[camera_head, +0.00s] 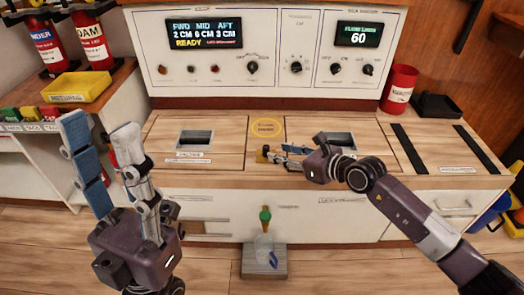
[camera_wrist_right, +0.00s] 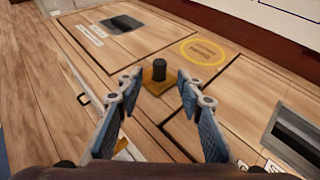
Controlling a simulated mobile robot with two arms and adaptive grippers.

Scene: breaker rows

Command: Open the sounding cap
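A small dark upright cylinder on a yellow-orange square base, which looks like the sounding cap (camera_head: 263,150), stands on the wooden counter in front of a yellow ring mark. The cap shows clearly in the right wrist view (camera_wrist_right: 159,70). My right gripper (camera_head: 277,154) is open, reaching in from the right. In the right wrist view its fingertips (camera_wrist_right: 158,84) lie on either side of the cap's line, apart from it; whether the cap is between them in depth is hard to tell. My left gripper (camera_head: 98,125) is open, empty and points up, left of the counter.
Dark recessed slots (camera_head: 195,137) flank the ring mark (camera_head: 266,128). A control panel (camera_head: 270,50) stands behind, its display reading READY. A green-topped item (camera_head: 265,215) and clear vessel stand at the counter front. A red canister (camera_head: 400,88) is at right, a yellow bin (camera_head: 77,87) at left.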

